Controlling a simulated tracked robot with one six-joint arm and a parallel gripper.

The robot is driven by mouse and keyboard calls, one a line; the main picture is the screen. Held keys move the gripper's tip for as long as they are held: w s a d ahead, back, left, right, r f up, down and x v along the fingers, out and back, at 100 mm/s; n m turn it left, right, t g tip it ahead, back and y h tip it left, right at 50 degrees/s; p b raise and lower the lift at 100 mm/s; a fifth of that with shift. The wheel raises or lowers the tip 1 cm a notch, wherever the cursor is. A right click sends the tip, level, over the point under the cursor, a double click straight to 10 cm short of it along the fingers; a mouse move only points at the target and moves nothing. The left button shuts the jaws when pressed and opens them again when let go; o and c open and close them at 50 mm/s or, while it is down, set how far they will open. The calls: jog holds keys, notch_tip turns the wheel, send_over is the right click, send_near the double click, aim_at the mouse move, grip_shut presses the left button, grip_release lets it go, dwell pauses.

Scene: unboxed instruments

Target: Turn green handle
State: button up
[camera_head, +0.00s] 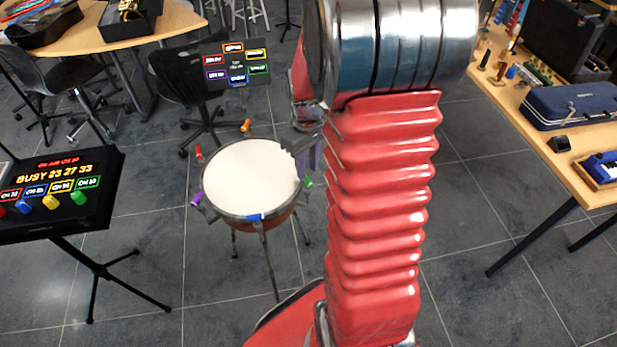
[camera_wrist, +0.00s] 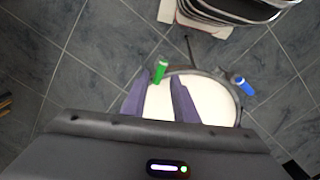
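The green handle (camera_wrist: 160,70) sits on the rim of a round drum with a white head (camera_wrist: 210,100). In the wrist view it shows between the tips of my gripper (camera_wrist: 159,78), whose two purple-grey fingers are apart on either side of it, with no clear contact. In the head view the green handle (camera_head: 309,183) is a small spot at the drum's right rim, just below my gripper (camera_head: 303,158). My arm hides part of that side. Depth between fingertips and handle is hard to tell.
Other handles ring the drum: blue (camera_head: 256,217), purple (camera_head: 197,198), red (camera_head: 199,153) and orange (camera_head: 246,126). A black sign panel (camera_head: 238,65) stands behind it. A console (camera_head: 60,190) with coloured knobs is at left. A table (camera_head: 590,185) with cases is at right.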

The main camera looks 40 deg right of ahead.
aim_at(307, 179)
jog(key=shift+f, duration=2.75)
grip_shut()
